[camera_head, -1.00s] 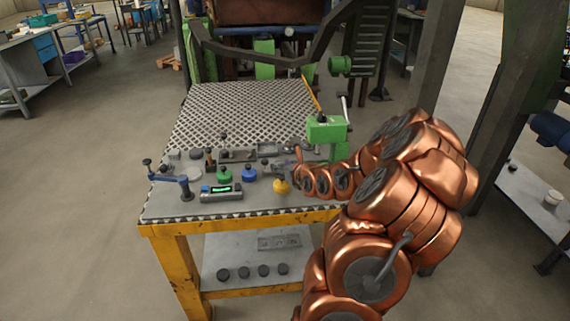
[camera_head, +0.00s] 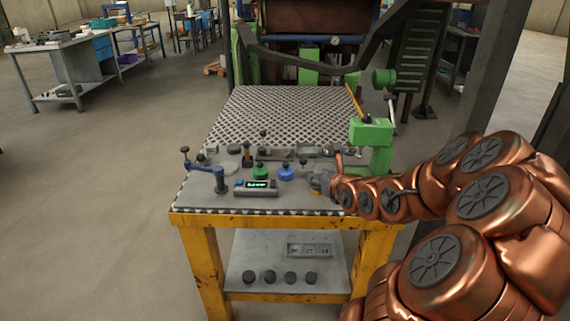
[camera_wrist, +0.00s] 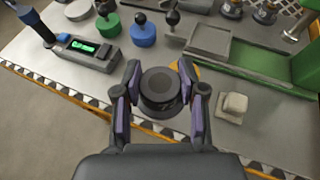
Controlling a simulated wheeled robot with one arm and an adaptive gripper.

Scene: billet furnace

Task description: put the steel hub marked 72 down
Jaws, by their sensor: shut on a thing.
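The steel hub (camera_wrist: 160,92) is a dark round piece with a recess in its top, seen in the wrist view. A light marking on its near side is only partly readable and looks like a 7. My gripper (camera_wrist: 160,98) is shut on it, one finger on each side. The hub is over the front part of the workbench; the gap beneath it cannot be judged. In the head view my gripper (camera_head: 322,182) is over the bench's front right area, and the hub cannot be made out clearly there.
A green post (camera_head: 372,135) stands at right. A pale block (camera_wrist: 233,104) is right of my gripper. The lower shelf (camera_head: 245,250) holds several dark discs.

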